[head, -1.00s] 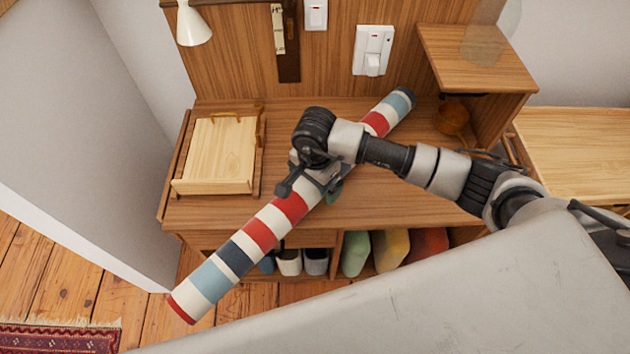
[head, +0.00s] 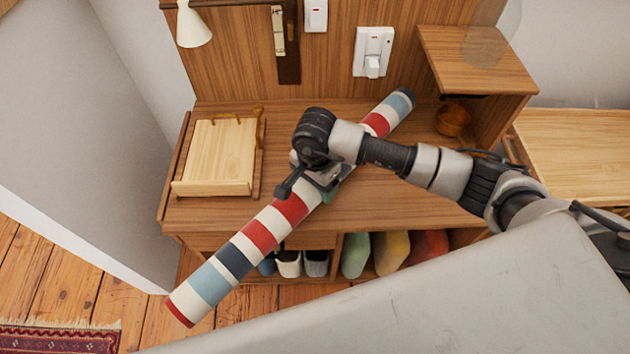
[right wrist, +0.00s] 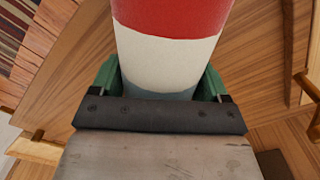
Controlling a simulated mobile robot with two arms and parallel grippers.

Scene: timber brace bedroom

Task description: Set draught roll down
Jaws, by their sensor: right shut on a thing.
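The draught roll (head: 262,232) is a long striped tube in red, cream, light blue and navy. It lies diagonally across the head view, its far end over the wooden desk top (head: 370,185) and its near end out past the desk's front edge over the floor. My right gripper (head: 322,190) is shut around the roll near its middle. In the right wrist view the roll (right wrist: 168,50) passes between the green fingers (right wrist: 165,85). I cannot tell whether the roll touches the desk top. My left gripper is not in view.
An amber bowl (head: 453,118) sits under the raised shelf (head: 478,62) at right. Shoes (head: 290,262) and coloured items (head: 393,250) fill the cubbies below. The desk's right-middle top is clear.

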